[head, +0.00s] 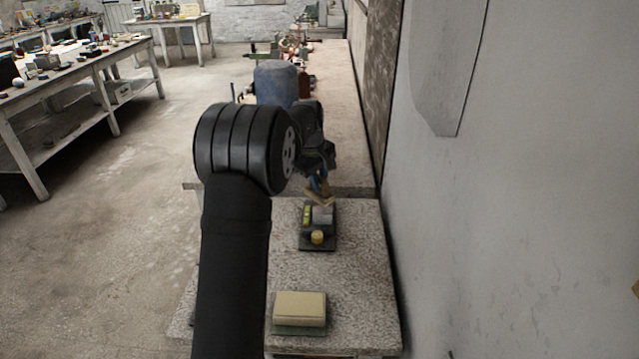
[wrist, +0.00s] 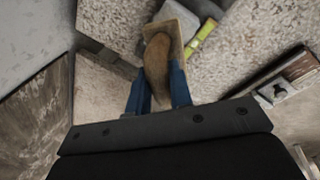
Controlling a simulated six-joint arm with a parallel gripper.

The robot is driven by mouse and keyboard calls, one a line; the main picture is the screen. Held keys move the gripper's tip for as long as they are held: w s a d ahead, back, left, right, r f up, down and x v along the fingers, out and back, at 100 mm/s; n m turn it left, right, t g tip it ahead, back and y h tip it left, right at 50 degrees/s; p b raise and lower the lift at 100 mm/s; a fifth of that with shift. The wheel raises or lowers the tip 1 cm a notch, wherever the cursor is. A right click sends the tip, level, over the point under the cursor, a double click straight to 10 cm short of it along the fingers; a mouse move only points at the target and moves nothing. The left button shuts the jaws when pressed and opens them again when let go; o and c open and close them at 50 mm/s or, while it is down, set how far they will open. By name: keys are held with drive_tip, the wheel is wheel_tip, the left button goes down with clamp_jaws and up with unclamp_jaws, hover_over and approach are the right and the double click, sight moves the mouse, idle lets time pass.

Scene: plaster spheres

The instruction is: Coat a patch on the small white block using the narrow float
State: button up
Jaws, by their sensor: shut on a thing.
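My gripper (head: 316,184) is shut on the narrow float (head: 321,199). In the wrist view its blue fingers (wrist: 158,82) stand either side of the float's curved wooden handle (wrist: 158,62), with the pale wooden board (wrist: 180,24) beyond. The small white block (head: 323,215), pale grey here, sits on a dark tray (head: 304,244). The float is just above the block's far edge in the head view; I cannot tell whether they touch. My gripper and the float hide part of that far end. The face to be coated is not clear at this size.
A yellow-green strip (head: 307,214) lies left of the block, also visible in the wrist view (wrist: 201,38). A beige block (head: 299,308) stands nearer on the bench. A wall (head: 460,200) closes the right side.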

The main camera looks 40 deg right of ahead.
drive_tip(key=shift+r, duration=0.65)
drive_tip(key=shift+r, duration=2)
